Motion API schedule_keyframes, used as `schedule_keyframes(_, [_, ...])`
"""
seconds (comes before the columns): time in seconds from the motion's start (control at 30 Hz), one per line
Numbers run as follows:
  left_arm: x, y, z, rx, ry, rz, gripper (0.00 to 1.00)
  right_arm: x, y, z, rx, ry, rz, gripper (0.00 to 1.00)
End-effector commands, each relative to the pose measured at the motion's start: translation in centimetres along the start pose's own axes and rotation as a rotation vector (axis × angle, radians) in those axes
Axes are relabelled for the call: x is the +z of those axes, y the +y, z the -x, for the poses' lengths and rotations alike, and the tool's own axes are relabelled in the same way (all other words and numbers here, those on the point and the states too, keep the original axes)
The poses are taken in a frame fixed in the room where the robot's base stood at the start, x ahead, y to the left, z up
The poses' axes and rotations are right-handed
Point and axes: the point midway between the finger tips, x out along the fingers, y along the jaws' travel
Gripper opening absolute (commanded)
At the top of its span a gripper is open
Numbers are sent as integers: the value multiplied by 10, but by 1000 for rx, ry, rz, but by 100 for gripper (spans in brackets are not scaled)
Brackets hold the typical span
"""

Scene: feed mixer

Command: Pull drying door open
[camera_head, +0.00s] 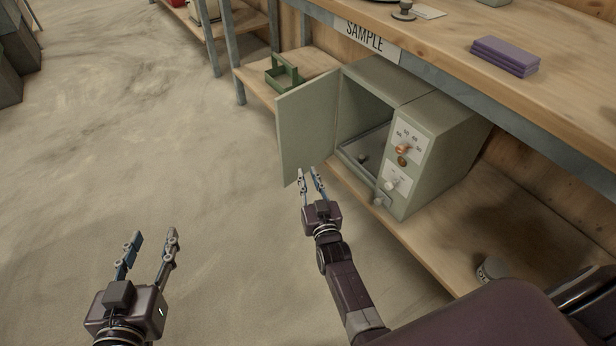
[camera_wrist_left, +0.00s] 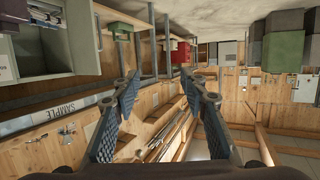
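The drying door (camera_head: 305,122) is a flat grey-green panel on the left side of the drying oven (camera_head: 435,125). It stands swung wide open, and the oven's inside shows with a dark tray on its floor. My right gripper (camera_head: 307,172) is near the door's lower edge, in front of the oven opening. Its fingers are apart with nothing seen between them; contact with the door cannot be told. My left gripper (camera_head: 154,234) is open and empty over the floor, well left of the door. Its spread fingers also show in the left wrist view (camera_wrist_left: 160,78).
The oven stands on a low wooden shelf (camera_head: 415,230) under a workbench (camera_head: 440,40) with a SAMPLE sign (camera_head: 365,38). A green carrier (camera_head: 283,72) sits behind the door. Purple blocks (camera_head: 505,56) lie on the bench.

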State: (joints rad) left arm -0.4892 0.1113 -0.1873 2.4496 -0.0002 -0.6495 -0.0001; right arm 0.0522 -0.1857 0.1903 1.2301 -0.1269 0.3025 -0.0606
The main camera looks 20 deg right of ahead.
Motion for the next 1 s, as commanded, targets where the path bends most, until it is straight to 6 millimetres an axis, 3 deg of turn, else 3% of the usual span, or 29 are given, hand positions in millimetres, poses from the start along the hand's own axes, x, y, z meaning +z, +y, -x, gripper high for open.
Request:
schedule_keyframes(0.23, [13,-1,2,-2,-54,1,40,-1,-2,3,1,1,0,17])
schedule_keyframes(1.0, [24,-3,6,-4,-100,-4,40,0,-2,4,1,1,0,17])
